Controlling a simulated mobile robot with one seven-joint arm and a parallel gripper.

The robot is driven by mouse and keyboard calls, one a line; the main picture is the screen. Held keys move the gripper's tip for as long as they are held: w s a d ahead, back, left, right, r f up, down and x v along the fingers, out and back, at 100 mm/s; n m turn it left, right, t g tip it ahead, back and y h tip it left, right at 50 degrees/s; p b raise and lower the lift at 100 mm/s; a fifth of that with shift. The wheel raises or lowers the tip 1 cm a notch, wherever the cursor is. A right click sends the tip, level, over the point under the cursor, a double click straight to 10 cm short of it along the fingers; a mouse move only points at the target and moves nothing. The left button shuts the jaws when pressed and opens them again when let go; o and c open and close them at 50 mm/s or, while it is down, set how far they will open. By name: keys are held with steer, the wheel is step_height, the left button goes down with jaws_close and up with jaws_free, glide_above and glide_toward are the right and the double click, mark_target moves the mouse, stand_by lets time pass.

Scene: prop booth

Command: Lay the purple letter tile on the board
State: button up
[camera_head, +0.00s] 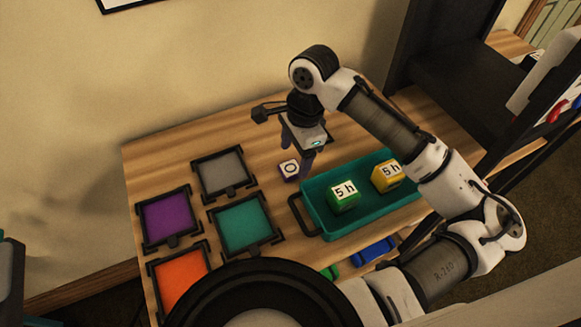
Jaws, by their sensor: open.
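The purple letter tile (289,170), a small purple block with a white face and a black ring like an O, sits on the wooden table to the left of the teal tray. My gripper (297,160) is open and points down right at the tile, with its fingers close around or just above it. I cannot tell whether they touch it. No single board is plain to see; black-framed square pads lie at the left: grey (222,172), purple (167,219), teal (242,224) and orange (181,279).
The teal tray (309,218) holds a green block (343,197) and a yellow block (387,176), both marked "5 h". Blue (373,251) and green (329,272) items lie in front of it. Bare wood (165,157) shows at the back left, before the wall.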

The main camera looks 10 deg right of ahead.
mark_target(291, 168)
steer(key=shift+w+a+f+p, duration=0.1)
steer(key=shift+a+f+p, duration=0.1)
steer(key=shift+f, duration=0.85)
steer(key=shift+w+a+f+p, duration=0.1)
steer(key=shift+a+f+p, duration=0.1)
steer(key=shift+f, duration=0.85)
steer(key=shift+c, duration=0.3)
steer(key=c, duration=1.1)
steer(key=shift+o, duration=0.2)
steer(key=shift+d, duration=0.1)
steer(key=shift+r, duration=0.15)
